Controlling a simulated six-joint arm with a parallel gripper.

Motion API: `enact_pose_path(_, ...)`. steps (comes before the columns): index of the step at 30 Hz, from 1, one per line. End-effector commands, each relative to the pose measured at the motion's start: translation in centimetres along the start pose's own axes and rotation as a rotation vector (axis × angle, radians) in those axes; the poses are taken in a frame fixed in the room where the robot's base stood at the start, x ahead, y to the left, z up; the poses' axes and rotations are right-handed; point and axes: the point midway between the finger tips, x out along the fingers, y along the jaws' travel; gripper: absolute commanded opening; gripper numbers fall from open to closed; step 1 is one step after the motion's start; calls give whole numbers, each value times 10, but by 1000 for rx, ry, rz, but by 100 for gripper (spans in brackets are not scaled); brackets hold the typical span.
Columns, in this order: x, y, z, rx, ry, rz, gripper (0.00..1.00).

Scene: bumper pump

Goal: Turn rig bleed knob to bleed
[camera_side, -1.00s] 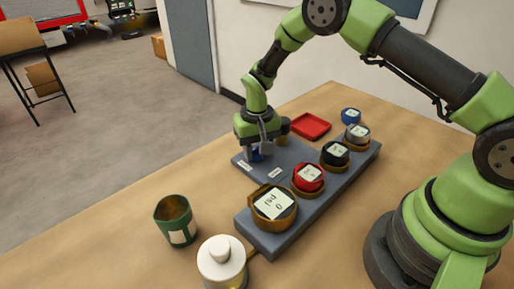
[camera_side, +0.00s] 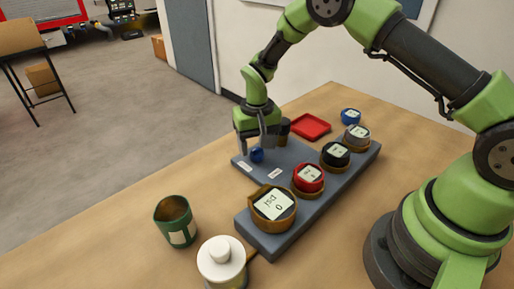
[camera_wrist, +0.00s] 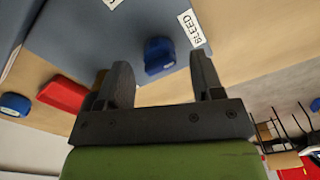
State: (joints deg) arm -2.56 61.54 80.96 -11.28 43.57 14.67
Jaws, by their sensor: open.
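The bleed knob is a small blue knob (camera_side: 257,155) on the far left end of the grey rig plate (camera_side: 290,158). In the wrist view the blue knob (camera_wrist: 159,57) shows between and beyond the fingertips, with clear space on both sides. In the side view two white labels (camera_side: 274,173) lie by the knob, too small to read. My gripper (camera_side: 261,143) points down just above the knob, open and empty; in the wrist view its dark fingers (camera_wrist: 162,75) are spread apart.
Behind my gripper stands a brown round part (camera_side: 284,126), partly hidden.

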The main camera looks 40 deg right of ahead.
Motion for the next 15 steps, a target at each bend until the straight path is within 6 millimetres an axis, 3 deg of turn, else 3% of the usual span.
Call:
enact_pose_path(9,-63,0,0,0,4,-2,61)
enact_pose_path(15,-81,0,0,0,2,-1,61)
